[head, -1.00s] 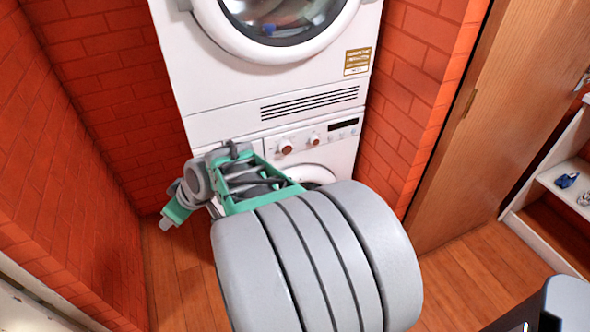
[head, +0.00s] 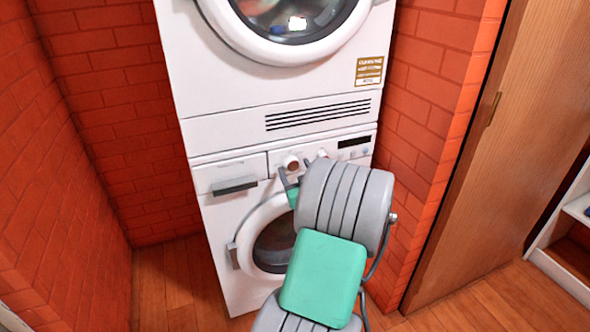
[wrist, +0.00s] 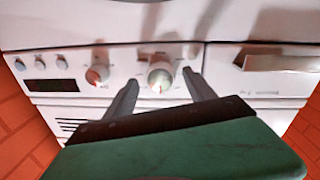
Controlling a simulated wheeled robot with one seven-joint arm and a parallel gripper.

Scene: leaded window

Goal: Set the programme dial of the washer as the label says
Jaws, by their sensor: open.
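The washer (head: 225,215) is the lower white machine of a stack. The wrist view appears upside down and shows the dial near the drawer (wrist: 160,77) and the other dial (wrist: 97,75). My gripper (wrist: 160,75) is open, with its fingertips on either side of the dial near the drawer; contact is unclear. A gold and white label (head: 369,71) is on the upper machine; its text is too small to read.
The washer's drawer handle (head: 235,186) sticks out left of the dials, near my gripper. The round door (head: 243,240) is below. Brick walls (head: 85,130) close in on both sides. A wooden door (head: 490,150) stands at the right.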

